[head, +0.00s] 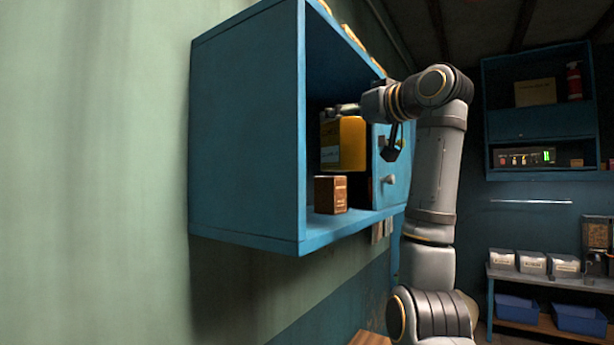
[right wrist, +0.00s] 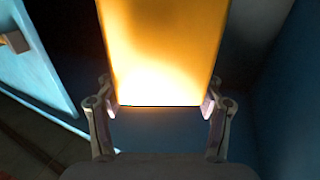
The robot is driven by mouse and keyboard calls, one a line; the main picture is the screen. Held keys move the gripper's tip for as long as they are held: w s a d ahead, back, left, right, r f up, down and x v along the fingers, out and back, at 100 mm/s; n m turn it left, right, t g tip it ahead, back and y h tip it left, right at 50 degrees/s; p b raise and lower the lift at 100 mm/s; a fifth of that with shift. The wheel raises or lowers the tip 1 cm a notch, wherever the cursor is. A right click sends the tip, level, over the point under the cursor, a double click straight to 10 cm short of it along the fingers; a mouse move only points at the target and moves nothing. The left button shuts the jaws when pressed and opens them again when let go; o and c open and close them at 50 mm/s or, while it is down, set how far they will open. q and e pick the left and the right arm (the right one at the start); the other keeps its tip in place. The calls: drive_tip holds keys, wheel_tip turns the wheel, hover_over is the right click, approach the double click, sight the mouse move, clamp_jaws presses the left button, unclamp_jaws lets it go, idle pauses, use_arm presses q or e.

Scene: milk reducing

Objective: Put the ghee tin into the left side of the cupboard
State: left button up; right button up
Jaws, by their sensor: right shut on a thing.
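The ghee tin (head: 352,144) is a yellow-orange box held upright inside the open blue cupboard (head: 249,130) in the head view. It hangs a little above the cupboard's floor, behind a small brown box. My right gripper (head: 345,110) reaches in from the right and is shut on the tin. In the right wrist view the tin (right wrist: 165,50) fills the middle, between the two fingers of my right gripper (right wrist: 160,108). My left gripper is not in view.
A small brown box (head: 330,195) stands on the cupboard floor near the front left edge. A blue door or drawer front with a knob (head: 389,180) is at the cupboard's right. Shelves with white bins (head: 532,262) stand at the far right.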

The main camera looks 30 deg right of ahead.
sight(325, 127)
drive_tip(key=w, duration=0.1)
drive_tip(key=w+a+f, duration=0.1)
drive_tip(key=w, duration=0.2)
drive_tip(key=shift+w+a+f+p, duration=0.1)
drive_tip(key=shift+a+f+p, duration=0.05)
drive_tip(key=shift+a+p, duration=0.25)
drive_tip(key=w+a+f, duration=0.1)
drive_tip(key=w+f, duration=0.3)
drive_tip(key=f, duration=0.5)
drive_tip(key=shift+a+f+p, duration=0.2)
drive_tip(key=shift+a+p, duration=0.05)
drive_tip(key=shift+p, duration=0.2)
drive_tip(key=o, duration=1.4)
drive_tip(key=shift+w+a+f, duration=0.15)
drive_tip(key=o, duration=0.4)
drive_tip(key=shift+a, duration=0.1)
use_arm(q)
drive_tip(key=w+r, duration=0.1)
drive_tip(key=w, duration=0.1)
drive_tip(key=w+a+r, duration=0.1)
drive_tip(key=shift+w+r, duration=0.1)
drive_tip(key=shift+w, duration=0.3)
